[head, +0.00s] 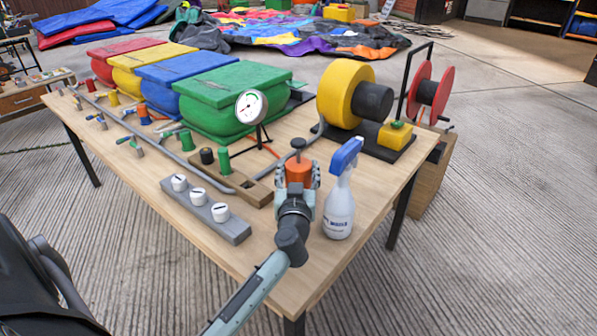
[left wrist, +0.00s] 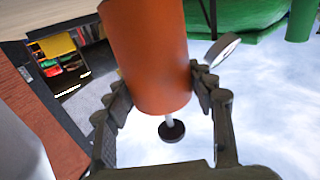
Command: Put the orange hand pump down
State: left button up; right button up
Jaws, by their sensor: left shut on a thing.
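The orange hand pump (head: 299,171) is held in my left gripper (head: 298,186), over the front right part of the wooden table (head: 291,265). In the left wrist view the orange cylinder of the pump (left wrist: 150,55) lies between the two fingers of my left gripper (left wrist: 153,98), which touch it on both sides. A dark round knob on a pale rod (left wrist: 171,131) sticks out from its end. In the head view the gripper hides the lower part of the pump, so I cannot tell whether it touches the table. My right gripper is not in view.
A spray bottle (head: 340,195) stands close to the right of the pump. A grey block with white knobs (head: 205,209) and a gauge (head: 251,107) are to the left. A yellow blower (head: 340,92) stands behind. The table's front right corner is bare.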

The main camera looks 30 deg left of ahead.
pick_arm(q)
jog(key=shift+r, duration=0.1)
jog(key=o, duration=1.6)
jog(key=shift+f, duration=0.2)
jog(key=shift+c, duration=0.2)
jog(key=shift+r, duration=0.1)
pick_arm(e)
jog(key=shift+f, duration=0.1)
pick_arm(q)
jog(key=shift+s+d, duration=0.15)
jog(key=v, duration=1)
jog(key=shift+s+d+p, duration=0.2)
jog(key=shift+s+p, duration=0.05)
jog(key=shift+p, duration=0.1)
jog(key=shift+s+d, duration=0.25)
jog(key=shift+s, duration=0.15)
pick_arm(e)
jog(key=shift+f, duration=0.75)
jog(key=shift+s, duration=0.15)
